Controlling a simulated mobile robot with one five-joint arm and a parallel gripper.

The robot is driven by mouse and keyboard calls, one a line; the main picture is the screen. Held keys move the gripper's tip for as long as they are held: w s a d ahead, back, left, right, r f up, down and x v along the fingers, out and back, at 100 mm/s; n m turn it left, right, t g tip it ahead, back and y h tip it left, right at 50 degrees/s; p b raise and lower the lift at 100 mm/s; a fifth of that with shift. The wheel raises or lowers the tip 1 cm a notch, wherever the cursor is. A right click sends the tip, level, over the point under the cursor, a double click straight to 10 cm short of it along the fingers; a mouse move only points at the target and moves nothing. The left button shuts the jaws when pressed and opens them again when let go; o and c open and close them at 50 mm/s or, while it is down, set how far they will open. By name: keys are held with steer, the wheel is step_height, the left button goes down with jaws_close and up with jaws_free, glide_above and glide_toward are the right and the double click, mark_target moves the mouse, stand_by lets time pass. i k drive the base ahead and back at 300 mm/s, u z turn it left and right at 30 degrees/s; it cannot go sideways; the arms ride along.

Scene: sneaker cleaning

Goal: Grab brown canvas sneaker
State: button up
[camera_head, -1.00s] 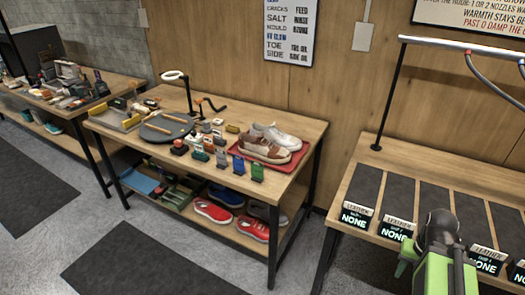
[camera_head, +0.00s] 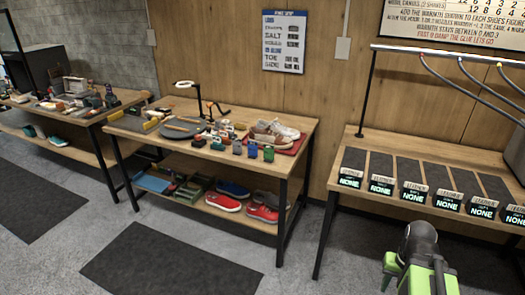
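A brown and white sneaker (camera_head: 263,138), which looks like the brown canvas one, sits on a red tray (camera_head: 290,149) at the right end of the middle workbench. A white sneaker (camera_head: 284,130) stands right behind it on the same tray. Part of my green and black arm shows at the lower right, well apart from the bench. No gripper fingers can be made out.
A bench with dark mats (camera_head: 409,170) stands at right.

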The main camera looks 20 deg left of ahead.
mark_target(267, 136)
steer(key=u, duration=0.4)
steer(key=i, duration=0.45)
steer(key=u, duration=0.7)
steer(key=i, duration=1.7)
steer(key=u, duration=1.2)
steer(key=i, duration=0.55)
steer(key=u, duration=0.1)
